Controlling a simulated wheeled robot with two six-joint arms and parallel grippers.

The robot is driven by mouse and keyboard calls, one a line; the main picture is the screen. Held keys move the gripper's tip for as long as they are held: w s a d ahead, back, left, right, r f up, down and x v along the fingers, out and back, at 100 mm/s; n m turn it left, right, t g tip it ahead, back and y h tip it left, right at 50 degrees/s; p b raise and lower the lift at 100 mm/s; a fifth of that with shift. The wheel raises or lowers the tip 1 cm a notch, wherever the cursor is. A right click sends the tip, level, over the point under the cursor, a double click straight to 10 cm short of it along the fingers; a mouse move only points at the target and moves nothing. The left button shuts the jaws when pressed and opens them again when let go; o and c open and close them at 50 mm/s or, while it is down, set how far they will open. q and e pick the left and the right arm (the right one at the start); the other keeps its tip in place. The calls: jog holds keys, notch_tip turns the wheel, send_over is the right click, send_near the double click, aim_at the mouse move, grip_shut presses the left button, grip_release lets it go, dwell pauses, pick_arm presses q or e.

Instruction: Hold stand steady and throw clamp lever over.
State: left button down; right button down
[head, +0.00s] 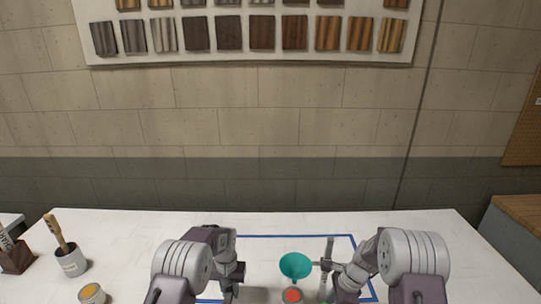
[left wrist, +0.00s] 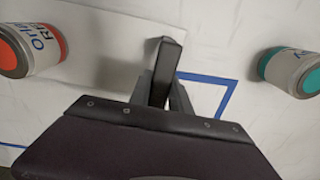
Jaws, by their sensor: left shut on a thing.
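My left gripper (head: 241,272) stands over the left part of the blue-taped area, to the left of a teal funnel-like piece (head: 295,264). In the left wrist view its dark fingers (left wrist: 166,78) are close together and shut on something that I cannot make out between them. My right gripper (head: 318,264) points left, close to the right of the teal piece. I cannot tell whether it touches it or how far its fingers are apart. The stand and clamp lever cannot be picked out clearly; the arms hide much of that area.
A red-topped can (head: 292,295) sits below the teal piece. A red can (left wrist: 30,48) and a teal can (left wrist: 290,70) flank the left gripper in its wrist view. At the left are a brush pot (head: 71,262) and an ochre-topped tin (head: 91,294). The back of the white table (head: 140,228) is clear.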

jog(key=shift+d, duration=0.2)
jog(key=shift+d, duration=0.8)
jog(key=shift+s+d, duration=0.15)
jog(key=shift+d, duration=0.85)
jog(key=shift+d, duration=0.15)
jog(key=shift+s+d+f, duration=0.1)
jog(key=shift+d, duration=0.75)
jog(key=c, duration=1.7)
grip_release()
